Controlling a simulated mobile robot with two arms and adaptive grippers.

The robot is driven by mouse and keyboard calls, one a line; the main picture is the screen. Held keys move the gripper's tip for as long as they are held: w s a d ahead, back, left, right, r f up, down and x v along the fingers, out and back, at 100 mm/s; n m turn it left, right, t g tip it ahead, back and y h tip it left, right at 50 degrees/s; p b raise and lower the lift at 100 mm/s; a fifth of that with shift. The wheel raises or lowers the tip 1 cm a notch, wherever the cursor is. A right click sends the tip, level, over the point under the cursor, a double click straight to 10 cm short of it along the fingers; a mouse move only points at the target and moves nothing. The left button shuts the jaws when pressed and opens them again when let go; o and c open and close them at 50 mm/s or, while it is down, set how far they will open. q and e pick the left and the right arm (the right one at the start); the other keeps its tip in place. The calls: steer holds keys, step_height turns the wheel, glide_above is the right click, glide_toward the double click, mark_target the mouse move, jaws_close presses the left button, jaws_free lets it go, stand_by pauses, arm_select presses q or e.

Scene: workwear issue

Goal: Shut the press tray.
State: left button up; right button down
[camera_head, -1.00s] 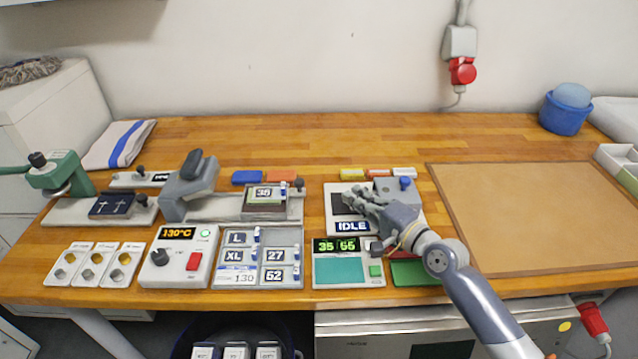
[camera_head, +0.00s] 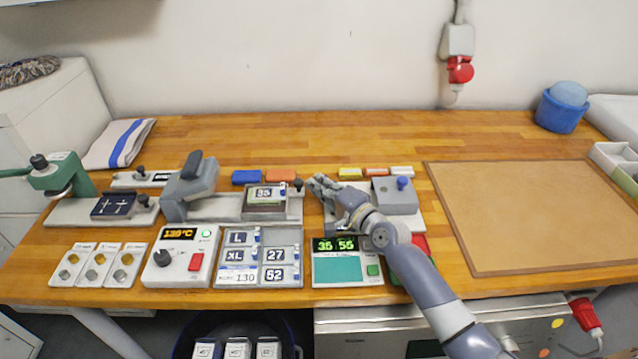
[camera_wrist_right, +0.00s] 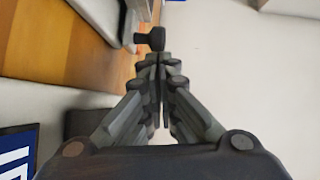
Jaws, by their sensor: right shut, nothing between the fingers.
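The grey press (camera_head: 188,186) stands at the left-middle of the bench, on a long pale base. Its tray (camera_head: 265,208) is out to the right of the press head and carries a piece marked 35. A dark knob (camera_head: 298,184) stands at the tray's right end; a dark knob also shows just ahead of the fingertips in the right wrist view (camera_wrist_right: 150,40). My right gripper (camera_head: 318,184) is shut and empty, just right of the knob. A small gap seems to lie between them, but contact is hard to judge. My left gripper is out of view.
A grey box with a blue knob (camera_head: 396,194) stands right of my gripper. A control box (camera_head: 180,258) and a label rack (camera_head: 298,262) lie in front. A green hand press (camera_head: 62,178) is far left.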

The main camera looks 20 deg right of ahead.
mark_target(265, 185)
steer(key=a, duration=0.2)
steer(key=w+a+p, duration=0.1)
steer(key=a+p, duration=0.1)
steer(key=a, duration=0.1)
steer(key=shift+w+a+r, duration=0.25)
steer(key=shift+w+a, duration=0.05)
steer(key=a, duration=0.2)
steer(key=w+a, duration=0.1)
steer(key=a, duration=0.2)
steer(key=w+a+p, duration=0.1)
steer(key=a, duration=0.1)
steer(key=shift+a+f, duration=0.15)
steer(key=shift+f, duration=0.05)
